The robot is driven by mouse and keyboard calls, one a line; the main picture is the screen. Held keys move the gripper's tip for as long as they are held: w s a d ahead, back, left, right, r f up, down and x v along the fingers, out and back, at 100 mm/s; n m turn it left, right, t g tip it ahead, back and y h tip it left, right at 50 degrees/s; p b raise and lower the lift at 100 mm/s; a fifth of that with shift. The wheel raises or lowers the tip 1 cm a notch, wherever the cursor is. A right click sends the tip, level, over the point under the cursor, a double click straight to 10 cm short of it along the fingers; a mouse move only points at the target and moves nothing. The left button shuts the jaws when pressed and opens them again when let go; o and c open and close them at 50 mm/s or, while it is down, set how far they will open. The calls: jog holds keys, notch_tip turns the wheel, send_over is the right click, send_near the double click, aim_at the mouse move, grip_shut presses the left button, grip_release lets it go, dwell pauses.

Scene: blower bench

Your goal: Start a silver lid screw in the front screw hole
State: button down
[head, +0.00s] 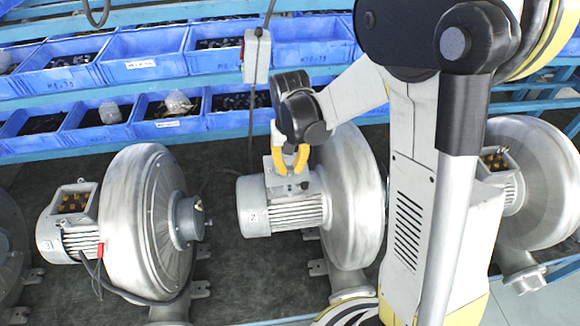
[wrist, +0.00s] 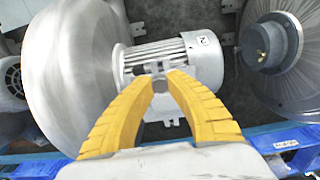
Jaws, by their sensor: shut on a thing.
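My gripper (head: 290,168) points down over the grey terminal box (head: 275,186) on top of the middle motor, labelled 2. In the wrist view its two yellow fingers (wrist: 161,82) close on a small round silver screw (wrist: 160,87), seen end-on between the fingertips. The terminal box (wrist: 150,107) lies just beyond the fingertips there, partly hidden by them. The front screw hole cannot be made out, and I cannot tell whether the screw touches the box.
The middle blower housing (head: 350,200) stands right of the motor. The left blower (head: 135,220) has an open box with yellow terminals (head: 75,202). Blue bins (head: 145,58) line the rack behind. A grey control box (head: 257,57) hangs on a cable near my wrist.

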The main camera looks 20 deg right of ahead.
jog(key=b, duration=0.5)
send_over(290, 194)
jog(key=f, duration=0.5)
jog(key=shift+w+d, duration=0.15)
jog(key=shift+w, duration=0.2)
jog(key=shift+f+b, duration=1.25)
jog(key=shift+b, duration=0.3)
dwell(0.4)
dwell(0.5)
